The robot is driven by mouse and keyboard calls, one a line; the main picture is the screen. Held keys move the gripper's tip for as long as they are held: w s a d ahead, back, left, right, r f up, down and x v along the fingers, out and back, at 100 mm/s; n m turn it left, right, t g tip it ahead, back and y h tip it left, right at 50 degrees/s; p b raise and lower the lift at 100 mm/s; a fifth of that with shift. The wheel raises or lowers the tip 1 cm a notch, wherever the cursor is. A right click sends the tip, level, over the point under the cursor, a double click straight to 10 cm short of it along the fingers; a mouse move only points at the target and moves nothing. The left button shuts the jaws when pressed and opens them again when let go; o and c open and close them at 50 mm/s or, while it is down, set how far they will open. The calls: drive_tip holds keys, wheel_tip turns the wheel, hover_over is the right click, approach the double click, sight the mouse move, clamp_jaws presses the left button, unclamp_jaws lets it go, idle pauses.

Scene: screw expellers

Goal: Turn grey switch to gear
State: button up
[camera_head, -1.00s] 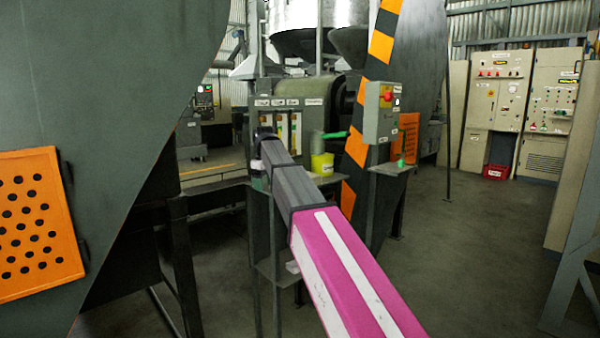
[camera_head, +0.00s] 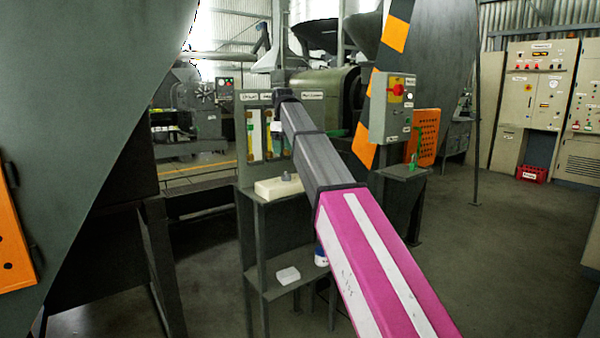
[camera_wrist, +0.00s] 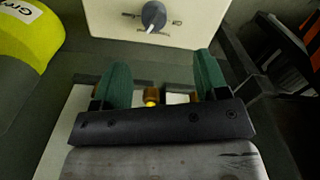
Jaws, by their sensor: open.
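A grey round knob, the grey switch (camera_wrist: 153,16), sits on a cream box (camera_wrist: 105,18) at the top of the wrist view, with small marks around it. In the head view the cream box (camera_head: 278,188) lies on a dark metal stand, with the small grey knob (camera_head: 285,176) on its top. My gripper (camera_wrist: 162,68) has two dark green fingers spread apart with nothing between them. The knob lies beyond the fingertips, apart from them. In the head view the fingers cannot be made out at the end of my arm.
A yellow-green object (camera_wrist: 25,50) with a partly cut-off label is at the left of the wrist view. A grey control box (camera_head: 392,108) with a red knob stands right of my arm. A large dark machine body (camera_head: 80,120) fills the left. Open floor lies at right.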

sight(286, 172)
drive_tip(key=f, duration=1)
drive_tip(key=shift+w+d+f, duration=0.3)
drive_tip(key=shift+d+f, duration=0.05)
drive_tip(key=shift+f, duration=0.05)
drive_tip(key=c, duration=0.9)
